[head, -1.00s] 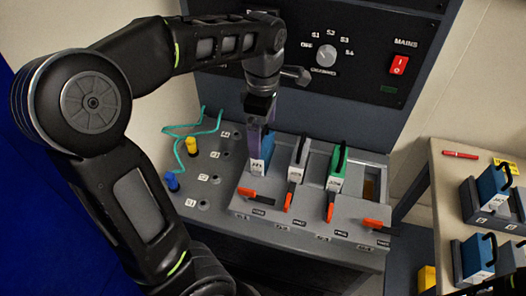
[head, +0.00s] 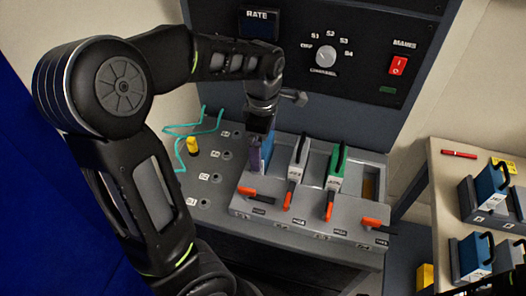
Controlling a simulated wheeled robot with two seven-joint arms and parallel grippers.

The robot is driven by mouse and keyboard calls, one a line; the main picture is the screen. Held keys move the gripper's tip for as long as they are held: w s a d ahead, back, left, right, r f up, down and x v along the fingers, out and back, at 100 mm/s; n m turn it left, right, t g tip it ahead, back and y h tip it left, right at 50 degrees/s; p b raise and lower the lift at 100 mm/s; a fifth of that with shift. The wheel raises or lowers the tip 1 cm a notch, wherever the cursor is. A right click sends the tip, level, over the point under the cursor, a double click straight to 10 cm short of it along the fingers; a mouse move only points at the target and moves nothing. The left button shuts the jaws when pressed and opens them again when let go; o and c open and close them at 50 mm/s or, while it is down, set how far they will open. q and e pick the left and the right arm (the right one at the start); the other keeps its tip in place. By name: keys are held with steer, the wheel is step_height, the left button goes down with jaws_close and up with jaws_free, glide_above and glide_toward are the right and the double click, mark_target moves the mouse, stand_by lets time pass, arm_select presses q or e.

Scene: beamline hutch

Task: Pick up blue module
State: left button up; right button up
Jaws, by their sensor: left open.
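A blue module (head: 267,152) stands in the leftmost slot of the grey rack (head: 290,217), partly hidden by my left gripper. My left gripper (head: 257,152) is open and points down over this module's top, its fingers at the upper left part of it. I cannot tell whether the fingers touch it. Two more blue modules, an upper one (head: 491,186) and a lower one (head: 474,256), stand in holders on the side table at the right.
A white module (head: 298,160) and a green module (head: 336,165) stand right of the blue one; the rightmost slot is empty. Orange levers (head: 291,195) line the rack's front. The control panel (head: 345,60) rises behind.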

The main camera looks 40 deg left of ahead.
arm_select(q)
steer(key=shift+c, duration=0.3)
steer(key=c, duration=1.2)
